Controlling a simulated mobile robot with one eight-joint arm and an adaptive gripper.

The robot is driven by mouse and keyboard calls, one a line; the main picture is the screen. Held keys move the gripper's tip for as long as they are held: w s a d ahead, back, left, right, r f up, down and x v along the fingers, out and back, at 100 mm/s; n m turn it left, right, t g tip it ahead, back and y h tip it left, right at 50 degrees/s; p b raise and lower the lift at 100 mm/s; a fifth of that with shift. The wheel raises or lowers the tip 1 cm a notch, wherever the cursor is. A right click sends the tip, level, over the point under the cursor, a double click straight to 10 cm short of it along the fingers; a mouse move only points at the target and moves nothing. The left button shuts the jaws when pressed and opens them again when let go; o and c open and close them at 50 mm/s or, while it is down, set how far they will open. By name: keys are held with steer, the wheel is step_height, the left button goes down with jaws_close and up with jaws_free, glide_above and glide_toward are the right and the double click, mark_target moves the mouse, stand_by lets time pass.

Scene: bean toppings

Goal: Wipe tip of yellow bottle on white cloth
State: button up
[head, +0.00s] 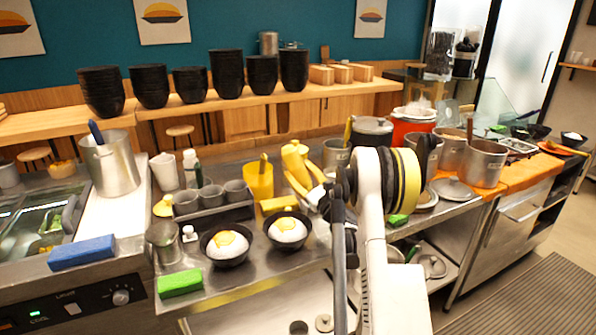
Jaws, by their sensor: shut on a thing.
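A yellow bottle (296,154) is near the middle of the head view, above the steel counter, just left of my arm's black and yellow joint. My gripper (308,184) is shut on it. The fingertips and the bottle's tip are hard to make out at this size. My arm hides part of the counter behind. I cannot clearly pick out a white cloth; a whitish piece (422,105) shows on the orange-red pot at the back, but I cannot tell whether it is cloth.
Two black bowls of rice with yellow topping (227,244) (288,230) stand in front. A yellow container (259,181) and a caddy of grey cups (212,205) stand behind them. Green (180,283) and blue (82,253) blocks lie left. Steel pots (483,163) stand right.

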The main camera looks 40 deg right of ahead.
steer(key=shift+f+b, duration=0.7)
stand_by(1.2)
stand_by(0.4)
steer(key=shift+s+d, duration=0.2)
steer(key=shift+d, duration=0.65)
steer(key=shift+s+d, duration=0.25)
steer(key=shift+d, duration=0.6)
steer(key=shift+s+d, duration=0.2)
steer(key=shift+d, duration=0.65)
steer(key=shift+r, duration=0.1)
steer(key=shift+r+p, duration=1.65)
steer(key=shift+r, duration=1.3)
